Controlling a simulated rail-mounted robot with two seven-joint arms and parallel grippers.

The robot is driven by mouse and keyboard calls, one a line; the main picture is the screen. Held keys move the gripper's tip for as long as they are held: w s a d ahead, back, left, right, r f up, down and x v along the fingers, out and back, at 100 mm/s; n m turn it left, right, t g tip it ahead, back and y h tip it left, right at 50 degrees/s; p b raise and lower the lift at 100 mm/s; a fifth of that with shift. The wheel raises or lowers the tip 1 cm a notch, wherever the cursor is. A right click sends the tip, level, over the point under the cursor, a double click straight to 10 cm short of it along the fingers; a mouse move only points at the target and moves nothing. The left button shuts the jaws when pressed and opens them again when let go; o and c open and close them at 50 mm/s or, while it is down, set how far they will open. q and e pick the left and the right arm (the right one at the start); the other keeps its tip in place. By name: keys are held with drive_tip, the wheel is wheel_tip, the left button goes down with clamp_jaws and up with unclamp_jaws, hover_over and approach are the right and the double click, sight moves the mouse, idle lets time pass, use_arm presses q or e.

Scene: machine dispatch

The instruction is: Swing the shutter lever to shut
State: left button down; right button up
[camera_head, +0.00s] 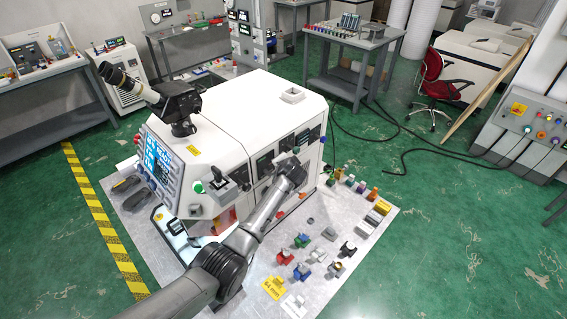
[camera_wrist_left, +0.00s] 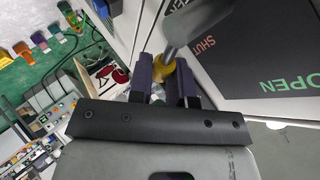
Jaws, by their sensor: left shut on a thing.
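The shutter lever (camera_wrist_left: 190,32) is a grey bar with a yellow knob (camera_wrist_left: 163,68) at its end, in the left wrist view. My left gripper (camera_wrist_left: 165,72) is shut on the knob, with a dark finger on each side. Behind the lever is a dark panel (camera_wrist_left: 245,45) with a red SHUT label (camera_wrist_left: 207,47) and a green OPEN label (camera_wrist_left: 284,83). The lever lies closer to SHUT than to OPEN. In the head view my left arm reaches the front of the white machine (camera_head: 255,105); its wrist hides the lever there. My right gripper is not in view.
The machine stands on a light metal plate (camera_head: 330,262). Small coloured blocks and fixtures, including a red one (camera_head: 285,257) and a blue one (camera_head: 301,271), stand on it right of my arm. A black cable (camera_head: 420,152) lies on the green floor.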

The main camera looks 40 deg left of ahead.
use_arm(q)
drive_tip(key=shift+f, duration=0.1)
idle(0.3)
drive_tip(key=c, duration=1.3)
unclamp_jaws()
drive_tip(key=shift+c, duration=0.2)
drive_tip(key=v, duration=1.3)
drive_tip(key=shift+d+r+b, duration=0.25)
drive_tip(key=shift+r+b, duration=0.1)
drive_tip(key=shift+b, duration=0.1)
drive_tip(key=shift+s, duration=0.15)
